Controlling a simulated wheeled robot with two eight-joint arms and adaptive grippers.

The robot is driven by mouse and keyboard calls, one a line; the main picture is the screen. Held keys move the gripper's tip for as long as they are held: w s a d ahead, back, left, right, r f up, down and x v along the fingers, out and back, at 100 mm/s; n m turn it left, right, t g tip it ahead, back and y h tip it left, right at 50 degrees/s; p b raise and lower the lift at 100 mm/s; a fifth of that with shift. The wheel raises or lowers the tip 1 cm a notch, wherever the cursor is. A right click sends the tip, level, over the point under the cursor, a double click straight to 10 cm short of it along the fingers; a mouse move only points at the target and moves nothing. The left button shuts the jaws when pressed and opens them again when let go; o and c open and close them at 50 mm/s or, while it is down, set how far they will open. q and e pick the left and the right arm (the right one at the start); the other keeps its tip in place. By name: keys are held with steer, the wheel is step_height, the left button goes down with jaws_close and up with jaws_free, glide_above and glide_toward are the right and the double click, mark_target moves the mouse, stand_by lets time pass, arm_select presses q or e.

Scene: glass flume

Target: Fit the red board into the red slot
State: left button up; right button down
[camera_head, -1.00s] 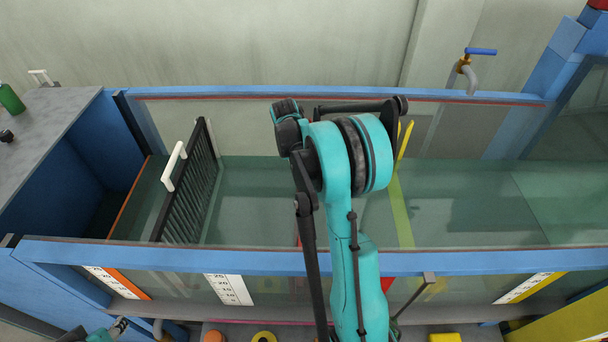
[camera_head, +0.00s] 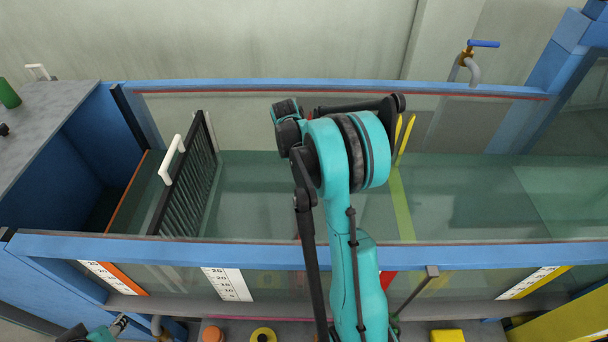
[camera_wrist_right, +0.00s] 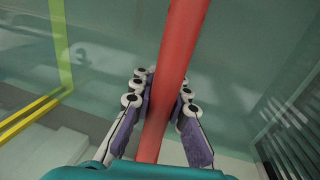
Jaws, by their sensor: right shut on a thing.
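My right arm rises from the bottom centre of the head view and reaches over the flume. It hides its own gripper there. In the right wrist view my right gripper (camera_wrist_right: 160,95) is shut on a long red bar (camera_wrist_right: 178,50), apparently part of the red board; the board's far end is out of frame. In the head view a red patch (camera_head: 387,279) shows on the front side beside my arm, partly hidden; it may mark the red slot. The slot itself is not clearly visible. My left gripper (camera_head: 119,324) is low at bottom left, too small to read.
The flume's blue front rim (camera_head: 480,256) crosses the view. A black grate (camera_head: 185,185) with a white handle stands inside at left, a yellow upright piece (camera_head: 403,138) behind my arm. A blue-handled tap (camera_head: 470,62) is at back right. Orange and yellow pieces lie in front.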

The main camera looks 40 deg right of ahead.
steer(key=c, duration=1.4)
jaws_free()
steer(key=shift+r, duration=0.1)
steer(key=r, duration=0.4)
steer(key=w+a+r, duration=0.1)
steer(key=r, duration=0.2)
steer(key=a+r, duration=0.1)
steer(key=r, duration=0.3)
steer(key=shift+w+r, duration=0.25)
steer(key=shift+r, duration=0.1)
steer(key=shift+r, duration=0.1)
